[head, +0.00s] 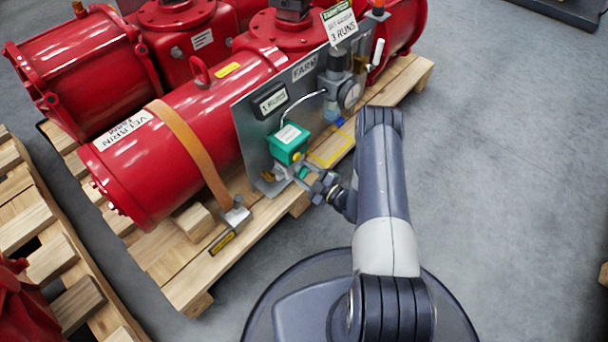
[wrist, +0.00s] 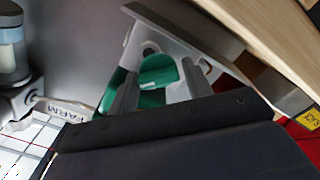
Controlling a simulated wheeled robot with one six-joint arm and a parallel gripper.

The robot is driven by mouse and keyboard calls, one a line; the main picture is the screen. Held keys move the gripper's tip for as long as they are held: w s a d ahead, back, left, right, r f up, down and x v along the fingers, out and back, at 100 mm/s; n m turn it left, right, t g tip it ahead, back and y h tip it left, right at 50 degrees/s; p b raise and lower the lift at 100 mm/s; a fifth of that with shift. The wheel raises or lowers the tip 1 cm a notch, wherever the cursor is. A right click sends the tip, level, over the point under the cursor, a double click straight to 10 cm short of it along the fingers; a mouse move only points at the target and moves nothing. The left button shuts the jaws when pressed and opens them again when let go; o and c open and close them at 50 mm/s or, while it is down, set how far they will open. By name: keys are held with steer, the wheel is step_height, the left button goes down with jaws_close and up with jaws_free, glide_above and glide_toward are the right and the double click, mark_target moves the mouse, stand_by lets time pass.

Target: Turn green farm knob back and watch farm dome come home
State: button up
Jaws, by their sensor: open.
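A grey panel (head: 245,125) marked FARM stands on the side of a red actuator, with a green box (head: 289,143) mounted on it. The green knob (head: 303,172) sits low on the panel, just below the green box, partly hidden by my gripper (head: 316,182). In the wrist view the green knob (wrist: 158,72) shows between the two fingers of my gripper (wrist: 160,82). The fingers are open, one on each side of the knob; I cannot tell whether they touch it. I cannot make out the farm dome for certain.
The red actuator (head: 190,125) lies strapped on a wooden pallet (head: 185,262), with more red actuators behind. A tag (head: 339,22) reads 3 RUNS and a small display (head: 270,101) shows RUNS.

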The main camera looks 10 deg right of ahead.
steer(key=shift+w+a, duration=0.1)
steer(key=shift+w, duration=0.05)
steer(key=c, duration=0.7)
steer(key=shift+m, duration=0.4)
steer(key=m, duration=0.3)
steer(key=shift+m, duration=2.6)
